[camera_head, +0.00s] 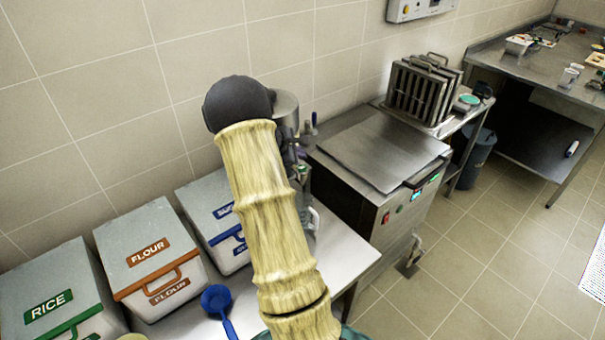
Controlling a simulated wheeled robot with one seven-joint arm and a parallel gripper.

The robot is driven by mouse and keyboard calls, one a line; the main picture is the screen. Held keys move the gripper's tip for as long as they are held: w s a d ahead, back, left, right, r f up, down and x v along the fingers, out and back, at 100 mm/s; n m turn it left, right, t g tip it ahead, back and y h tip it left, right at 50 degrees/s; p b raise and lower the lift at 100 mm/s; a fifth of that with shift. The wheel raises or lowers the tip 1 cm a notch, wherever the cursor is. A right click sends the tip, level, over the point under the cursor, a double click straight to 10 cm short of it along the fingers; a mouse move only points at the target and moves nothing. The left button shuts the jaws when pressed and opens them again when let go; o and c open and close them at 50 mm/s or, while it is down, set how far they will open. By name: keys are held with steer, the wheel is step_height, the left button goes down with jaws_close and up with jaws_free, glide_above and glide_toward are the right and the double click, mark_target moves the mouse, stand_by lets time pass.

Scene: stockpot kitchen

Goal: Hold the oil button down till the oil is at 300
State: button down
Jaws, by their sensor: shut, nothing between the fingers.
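The oil button cannot be told apart with certainty. A grey control panel (420,10) on the wall is cut off by the top edge and has small coloured controls. A steel fryer-like unit (340,190) stands right of centre under a flat lid. Its front has a small lit display (417,196), too small to read, and a red switch (386,217). My arm, with a pale ribbed sleeve and a dark rounded joint, rises through the middle of the picture. My gripper cannot be made out; the arm hides what is behind it.
Bins of rice (50,335) and flour (160,245), a third bin (217,200) and a blue scoop (217,298) are at lower left. A rack of baskets (425,90) stands behind the unit. A bin (480,146) stands on the floor. Tiled floor (490,270) is clear at right.

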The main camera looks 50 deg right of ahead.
mark_target(305, 166)
steer(key=shift+f+b, duration=0.5)
steer(key=shift+f, duration=0.5)
steer(key=shift+f, duration=0.1)
stand_by(1.1)
steer(key=shift+f+b, duration=0.3)
steer(key=shift+b, duration=0.1)
steer(key=shift+f+b, duration=0.4)
steer(key=shift+f, duration=0.1)
stand_by(4.8)
